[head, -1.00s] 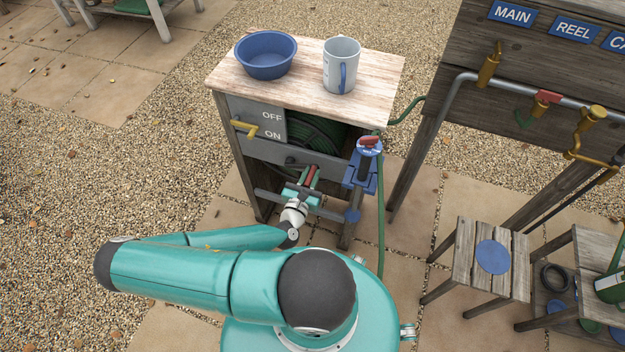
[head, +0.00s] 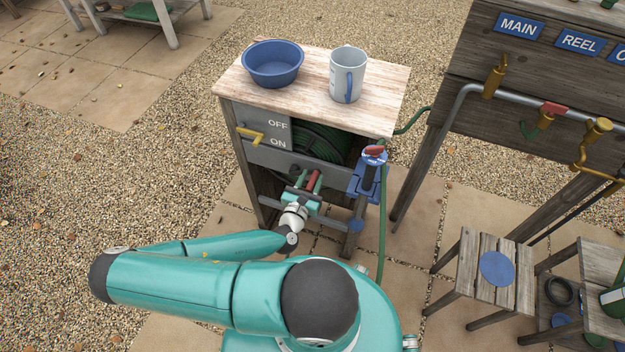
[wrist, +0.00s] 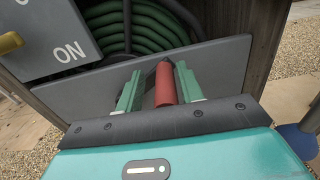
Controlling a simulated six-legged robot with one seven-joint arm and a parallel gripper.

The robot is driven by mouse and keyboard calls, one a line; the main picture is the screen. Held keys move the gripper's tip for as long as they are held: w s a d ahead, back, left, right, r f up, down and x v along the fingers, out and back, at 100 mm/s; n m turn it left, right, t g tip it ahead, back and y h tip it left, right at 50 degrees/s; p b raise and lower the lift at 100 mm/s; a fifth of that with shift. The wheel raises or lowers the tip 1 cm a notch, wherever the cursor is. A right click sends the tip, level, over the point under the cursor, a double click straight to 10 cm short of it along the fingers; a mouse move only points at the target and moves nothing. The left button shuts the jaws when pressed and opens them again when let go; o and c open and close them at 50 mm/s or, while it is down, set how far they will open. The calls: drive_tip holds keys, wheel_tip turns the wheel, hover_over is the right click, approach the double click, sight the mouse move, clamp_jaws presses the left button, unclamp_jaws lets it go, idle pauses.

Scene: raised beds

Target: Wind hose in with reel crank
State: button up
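The reel crank's red grip (head: 313,181) sticks out from the front of the wooden reel stand (head: 228,150). My gripper (head: 306,184) is at it, with its fingers on either side of the grip. In the wrist view the red grip (wrist: 165,86) stands between the green fingers of my gripper (wrist: 159,72). The right finger is close against it or touching; a gap shows at the left finger. Green hose (head: 325,142) lies coiled inside the stand and shows in the wrist view (wrist: 130,32). A hose length (head: 382,225) hangs down at the right.
A yellow lever (head: 252,136) sits beside the ON label. A blue bowl (head: 273,65) and a mug (head: 348,76) stand on top. A blue holder with a red-topped fitting (head: 369,180) is close right of my gripper. A tap panel (head: 545,45) and stools (head: 485,265) stand right.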

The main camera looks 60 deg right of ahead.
drive_tip(key=shift+s, duration=0.15)
drive_tip(key=s+a, duration=0.2)
drive_tip(key=a, duration=1.1)
drive_tip(key=shift+a, duration=0.3)
